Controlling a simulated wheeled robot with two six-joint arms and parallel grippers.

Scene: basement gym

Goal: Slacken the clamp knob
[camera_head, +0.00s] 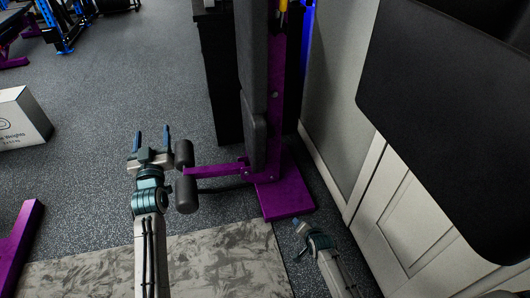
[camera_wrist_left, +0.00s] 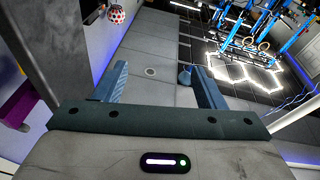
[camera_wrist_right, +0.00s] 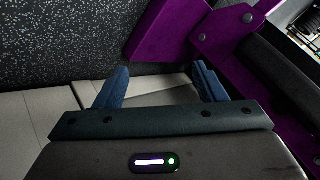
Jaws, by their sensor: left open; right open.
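I cannot make out a clamp knob for certain in any view. A small yellow part (camera_head: 283,6) sits at the top edge of the head view on the purple machine (camera_head: 276,130); it is too cut off to tell what it is. My left gripper (camera_head: 152,136) is open and empty, left of the machine's dark foam rollers (camera_head: 186,194). Its spread fingers also show in the left wrist view (camera_wrist_left: 157,74). My right gripper (camera_head: 301,228) is low, by the machine's purple base plate. In the right wrist view (camera_wrist_right: 160,78) its fingers are apart with nothing between them, below purple bolted steel.
A large black pad (camera_head: 450,120) fills the upper right of the head view, before a white panelled door (camera_head: 400,215). A white box (camera_head: 20,118) stands at left, with purple framing (camera_head: 18,250) below it. The speckled floor (camera_head: 120,75) at upper left is largely clear.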

